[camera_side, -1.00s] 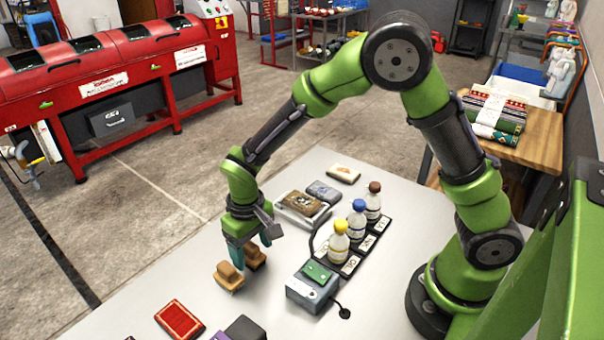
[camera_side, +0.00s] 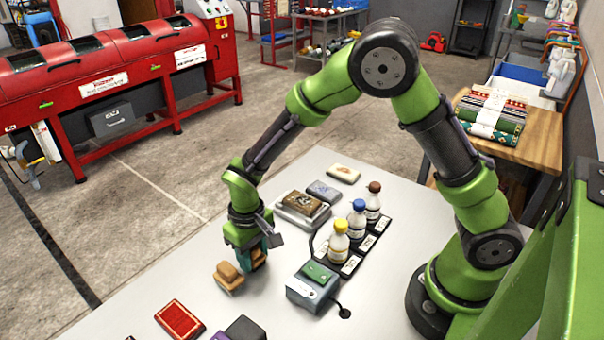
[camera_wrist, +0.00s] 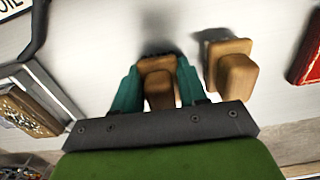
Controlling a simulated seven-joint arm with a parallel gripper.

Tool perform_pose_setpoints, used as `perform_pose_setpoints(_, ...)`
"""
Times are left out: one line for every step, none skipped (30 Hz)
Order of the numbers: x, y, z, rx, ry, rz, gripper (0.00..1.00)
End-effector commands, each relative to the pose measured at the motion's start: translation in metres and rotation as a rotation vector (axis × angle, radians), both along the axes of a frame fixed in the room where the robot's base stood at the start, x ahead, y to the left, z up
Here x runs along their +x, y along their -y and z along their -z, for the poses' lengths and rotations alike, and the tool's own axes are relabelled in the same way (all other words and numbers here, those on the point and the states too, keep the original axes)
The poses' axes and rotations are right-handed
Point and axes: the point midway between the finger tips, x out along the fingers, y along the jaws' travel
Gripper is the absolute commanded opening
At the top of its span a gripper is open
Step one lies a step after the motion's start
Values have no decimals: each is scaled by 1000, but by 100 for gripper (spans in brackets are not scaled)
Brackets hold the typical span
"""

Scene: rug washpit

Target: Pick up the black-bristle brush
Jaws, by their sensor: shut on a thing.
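Two wooden-backed brushes are near the table's front left. My gripper (camera_wrist: 158,88) is shut on one brush (camera_wrist: 159,80), with a teal finger on each side of its wooden block. A dark band shows along that brush's far edge, which may be black bristles or shadow. In the side view this brush (camera_side: 258,263) is mostly hidden behind the fingers, and I cannot tell if it is clear of the table. The other wooden brush (camera_side: 229,277) stands just left of my gripper, apart from it; it also shows in the wrist view (camera_wrist: 236,72). Its bristles are hard to see.
A grey device with a green top (camera_side: 312,286) is to the right of my gripper. Capped bottles (camera_side: 339,243) stand in a labelled black rack behind it. A tray with a patterned piece (camera_side: 303,205) lies behind. A red rug sample (camera_side: 179,319) lies in front.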

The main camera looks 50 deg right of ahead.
Motion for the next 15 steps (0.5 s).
perform_pose_setpoints(0, 0, -1, 0, 1, 0, 10)
perform_pose_setpoints(0, 0, -2, 1, 1, 0, 10)
perform_pose_setpoints(1, 0, -4, 1, 2, 0, 10)
perform_pose_setpoints(1, 0, -6, 1, 3, 0, 10)
perform_pose_setpoints(1, 0, -10, 2, 3, 0, 10)
perform_pose_setpoints(1, -1, -16, 2, 5, -1, 10)
perform_pose_setpoints(1, -1, -22, 2, 5, -1, 10)
perform_pose_setpoints(1, -1, -28, 3, 6, 0, 10)
perform_pose_setpoints(1, -1, -36, 3, 6, 0, 10)
perform_pose_setpoints(1, -1, -43, 3, 7, -1, 10)
perform_pose_setpoints(1, -1, -49, 4, 7, 0, 10)
perform_pose_setpoints(1, -1, -58, 3, 7, 0, 10)
perform_pose_setpoints(1, -1, -63, 3, 6, -1, 10)
perform_pose_setpoints(1, -1, -69, 3, 6, -1, 10)
perform_pose_setpoints(1, -1, -76, 3, 5, -1, 10)
